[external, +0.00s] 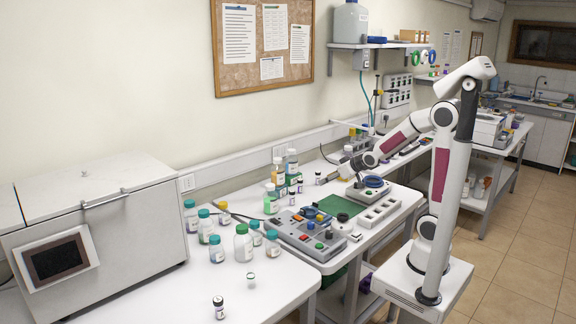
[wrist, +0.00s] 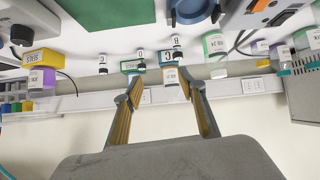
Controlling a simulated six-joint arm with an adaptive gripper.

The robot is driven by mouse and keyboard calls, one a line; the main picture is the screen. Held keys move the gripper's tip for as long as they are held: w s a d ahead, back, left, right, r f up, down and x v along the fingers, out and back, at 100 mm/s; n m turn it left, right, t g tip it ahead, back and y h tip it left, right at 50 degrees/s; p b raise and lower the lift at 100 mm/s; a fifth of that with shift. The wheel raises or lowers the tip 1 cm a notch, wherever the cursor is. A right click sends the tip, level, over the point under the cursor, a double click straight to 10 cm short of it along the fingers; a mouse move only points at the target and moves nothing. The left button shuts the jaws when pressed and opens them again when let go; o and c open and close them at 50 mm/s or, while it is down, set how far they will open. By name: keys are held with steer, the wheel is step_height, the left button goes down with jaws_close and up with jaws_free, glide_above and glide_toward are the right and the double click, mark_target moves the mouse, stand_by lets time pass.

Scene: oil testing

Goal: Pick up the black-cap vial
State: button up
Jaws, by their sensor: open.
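Several small white-labelled vials with dark caps stand on the bench in the upside-down wrist view: one at the left (wrist: 103,60), one in the middle (wrist: 140,57) and one at the right (wrist: 176,43). I cannot tell which one the task means. Small dark-capped vials also show on the bench in the external view (external: 299,186) (external: 317,177). Another dark-capped vial (external: 219,308) stands alone at the front of the near bench. My gripper (wrist: 165,84) is open and empty, its fingers pointing towards the back row of bottles. In the external view the arm partly hides the gripper.
A grey device with buttons (external: 305,233) and a green mat (external: 338,207) lie in front. Several teal-capped bottles (external: 243,245) and a large white machine (external: 95,240) are at the left.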

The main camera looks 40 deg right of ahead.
mark_target(293, 191)
steer(key=w+a+f+n+t+y, duration=0.1)
steer(key=w+a+f+t+y, duration=0.1)
steer(key=w+a+f, duration=0.2)
steer(key=shift+w+a+f+t+y, duration=0.2)
steer(key=shift+w+f+t+y, duration=0.15)
steer(key=shift+w+f, duration=1.95)
steer(key=shift+w+r, duration=0.6)
steer(key=shift+w, duration=0.05)
steer(key=shift+x, duration=1.25)
steer(key=shift+d+x, duration=0.15)
steer(key=shift+x, duration=1.15)
steer(key=shift+d+x, duration=0.1)
steer(key=shift+x, duration=1.2)
steer(key=c, duration=1.1)
